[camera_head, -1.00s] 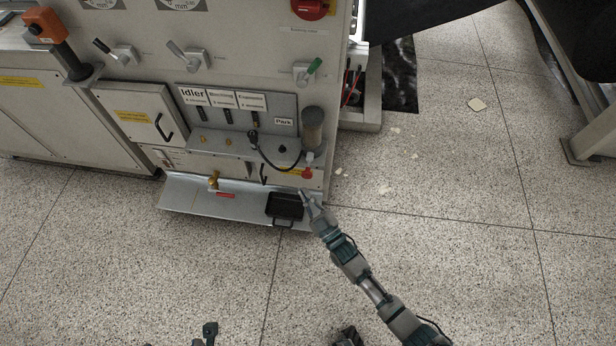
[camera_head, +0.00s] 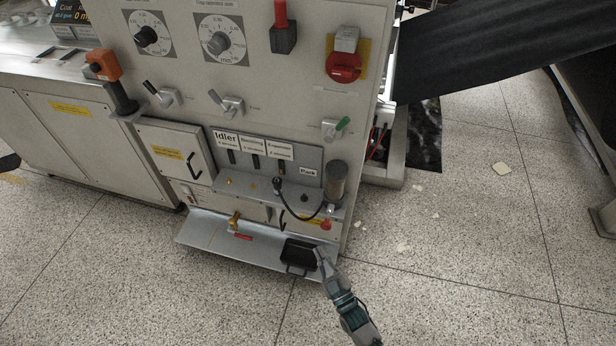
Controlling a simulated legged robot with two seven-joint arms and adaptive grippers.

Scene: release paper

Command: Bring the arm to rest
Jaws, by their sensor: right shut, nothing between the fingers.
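My right arm comes in from the bottom right of the head view. My right gripper (camera_head: 321,257) is shut and empty. It shows just right of a black tray (camera_head: 299,254) on the metal ledge (camera_head: 208,236) at the foot of the machine; I cannot tell whether it touches the tray. My left arm and gripper are out of view.
The machine panel (camera_head: 270,85) carries dials, levers, a red knob (camera_head: 344,67) and a black cable (camera_head: 290,205). An orange-topped post (camera_head: 104,66) stands at the left. Speckled floor (camera_head: 450,290) is open at the right, with several pale scraps. Dark sheet material (camera_head: 480,60) spans the upper right.

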